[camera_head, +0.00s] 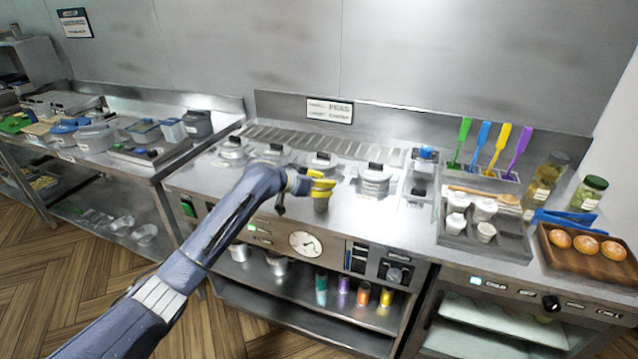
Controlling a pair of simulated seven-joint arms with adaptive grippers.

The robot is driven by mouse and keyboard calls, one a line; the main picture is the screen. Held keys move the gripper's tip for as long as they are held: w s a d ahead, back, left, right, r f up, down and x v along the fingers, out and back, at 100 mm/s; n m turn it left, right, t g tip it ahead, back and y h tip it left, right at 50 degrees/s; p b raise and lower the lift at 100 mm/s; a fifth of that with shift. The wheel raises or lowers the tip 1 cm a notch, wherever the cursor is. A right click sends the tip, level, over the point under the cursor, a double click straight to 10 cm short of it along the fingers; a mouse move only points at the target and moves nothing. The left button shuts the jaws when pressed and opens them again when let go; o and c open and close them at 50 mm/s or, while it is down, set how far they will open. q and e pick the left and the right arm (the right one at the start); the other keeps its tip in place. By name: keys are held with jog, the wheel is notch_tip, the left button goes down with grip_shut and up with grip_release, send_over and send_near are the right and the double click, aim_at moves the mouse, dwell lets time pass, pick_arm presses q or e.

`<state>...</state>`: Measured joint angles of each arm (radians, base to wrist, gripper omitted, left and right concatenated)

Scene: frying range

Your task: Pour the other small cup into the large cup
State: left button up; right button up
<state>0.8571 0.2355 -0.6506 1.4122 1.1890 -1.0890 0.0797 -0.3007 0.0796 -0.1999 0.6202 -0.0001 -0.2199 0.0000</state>
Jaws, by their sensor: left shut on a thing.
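My left gripper (322,185), with yellow fingers, is over the front part of the steel counter, left of centre. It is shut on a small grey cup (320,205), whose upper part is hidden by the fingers. I cannot tell what is in it. Several small white cups stand in a grey tray (513,247) on the right, among them a front cup (486,232) and a back cup (485,209). I cannot tell which cup is the large one. My right gripper is not in view.
Lidded pots, including one (375,180), line the counter behind the gripper. A wooden tray (590,268) with round buns is at far right. Coloured utensils (481,145) stand at the back. The counter (400,225) between gripper and grey tray is clear.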

pick_arm(q)
jog(key=shift+f+m+t, duration=0.2)
jog(key=shift+m+t, duration=0.3)
jog(key=shift+t, duration=0.2)
jog(key=shift+r, duration=1.5)
